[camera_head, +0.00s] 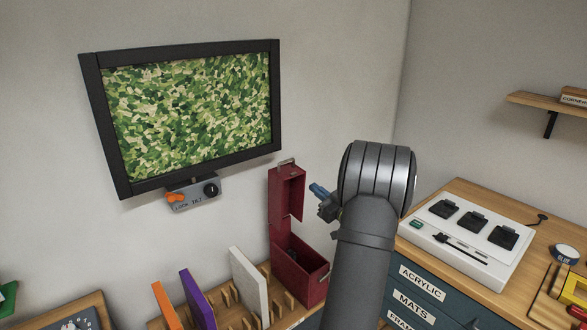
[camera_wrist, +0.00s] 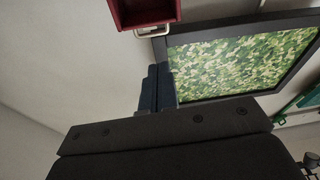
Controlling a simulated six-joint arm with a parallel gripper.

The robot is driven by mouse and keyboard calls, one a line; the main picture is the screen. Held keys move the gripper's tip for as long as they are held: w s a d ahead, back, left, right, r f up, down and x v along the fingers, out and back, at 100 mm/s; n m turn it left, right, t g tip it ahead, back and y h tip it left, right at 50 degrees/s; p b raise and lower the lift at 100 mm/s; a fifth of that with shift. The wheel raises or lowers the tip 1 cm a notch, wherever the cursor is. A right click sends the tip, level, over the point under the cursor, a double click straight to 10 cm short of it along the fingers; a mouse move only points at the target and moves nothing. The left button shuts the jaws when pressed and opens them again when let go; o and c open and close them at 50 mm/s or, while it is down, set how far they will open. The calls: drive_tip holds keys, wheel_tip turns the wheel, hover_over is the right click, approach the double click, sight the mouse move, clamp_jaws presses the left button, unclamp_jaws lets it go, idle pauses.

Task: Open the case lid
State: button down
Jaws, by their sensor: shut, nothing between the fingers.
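The dark red case (camera_head: 298,270) stands on the wooden bench below the wall picture. Its lid (camera_head: 287,193) is raised upright at the back, with a metal handle (camera_head: 286,162) at its top edge. The case's inside shows. My gripper (camera_head: 318,190), with blue fingers, is shut and empty just right of the raised lid, apart from it in the head view. In the wrist view my gripper's blue fingers (camera_wrist: 156,88) are closed together, and part of the red lid (camera_wrist: 145,12) and its pale handle (camera_wrist: 152,30) show above them.
A framed green picture (camera_head: 188,115) hangs on the wall, with a small grey box (camera_head: 193,192) under it. Upright panels, including a white one (camera_head: 249,285), stand in a wooden rack left of the case. A drawer cabinet (camera_head: 430,285) with a white tray (camera_head: 470,230) stands at right.

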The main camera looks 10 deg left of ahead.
sight(293, 173)
drive_tip(key=w+a, duration=0.3)
drive_tip(key=w+a+r+m, duration=0.1)
drive_tip(key=w+a, duration=0.1)
drive_tip(key=w, duration=0.1)
drive_tip(key=w+a+r+m+t, duration=0.1)
drive_tip(key=w+a, duration=0.2)
drive_tip(key=shift+w+a+r, duration=0.25)
drive_tip(key=shift+w+a, duration=0.05)
drive_tip(key=shift+a, duration=0.05)
drive_tip(key=x, duration=0.5)
drive_tip(key=shift+w, duration=0.1)
idle(0.4)
drive_tip(key=s+d, duration=0.9)
drive_tip(key=s, duration=0.1)
drive_tip(key=shift+d+f, duration=0.4)
drive_tip(key=shift+f, duration=0.1)
